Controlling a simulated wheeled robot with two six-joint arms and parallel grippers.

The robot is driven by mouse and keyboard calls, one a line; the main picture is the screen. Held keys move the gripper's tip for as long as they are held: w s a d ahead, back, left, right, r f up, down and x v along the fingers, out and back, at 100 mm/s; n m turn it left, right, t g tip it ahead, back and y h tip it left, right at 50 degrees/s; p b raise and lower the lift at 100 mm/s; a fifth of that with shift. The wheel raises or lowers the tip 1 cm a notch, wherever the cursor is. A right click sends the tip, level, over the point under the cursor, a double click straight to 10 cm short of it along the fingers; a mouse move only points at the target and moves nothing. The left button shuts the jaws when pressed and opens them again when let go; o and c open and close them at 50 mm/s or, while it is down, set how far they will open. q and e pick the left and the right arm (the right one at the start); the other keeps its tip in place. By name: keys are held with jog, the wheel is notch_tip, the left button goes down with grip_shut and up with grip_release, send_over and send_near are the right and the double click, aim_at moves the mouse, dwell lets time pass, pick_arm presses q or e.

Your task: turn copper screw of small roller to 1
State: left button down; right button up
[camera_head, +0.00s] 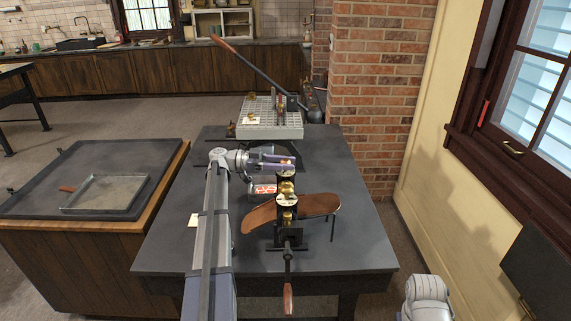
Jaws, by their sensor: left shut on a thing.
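The small roller (287,220) stands on the dark table, with a copper-brown curved sheet (318,204) at its sides and a wooden-handled crank (288,285) at its near side. Brass-coloured screw parts (286,188) and pale round dials show on its top. My left gripper (287,163) reaches in from the left at the roller's far end. It is shut on the far copper screw, which its fingers mostly hide. The dial numbers are too small to read. My right gripper is out of view; only part of my right arm shows at the bottom right.
A grey gridded press bed (270,123) with a long wooden-handled lever (250,62) stands at the table's back. A red-and-white can (263,187) lies beside the roller. A side table at left holds a shallow tray (105,193). A brick pillar (375,95) rises behind right.

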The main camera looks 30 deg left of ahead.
pick_arm(q)
jog(key=shift+c, duration=2.2)
grip_release()
jog(key=v, duration=0.7)
jog(key=shift+s+a, duration=0.15)
jog(key=shift+a, duration=0.2)
jog(key=x, duration=0.8)
jog(key=shift+s, duration=0.1)
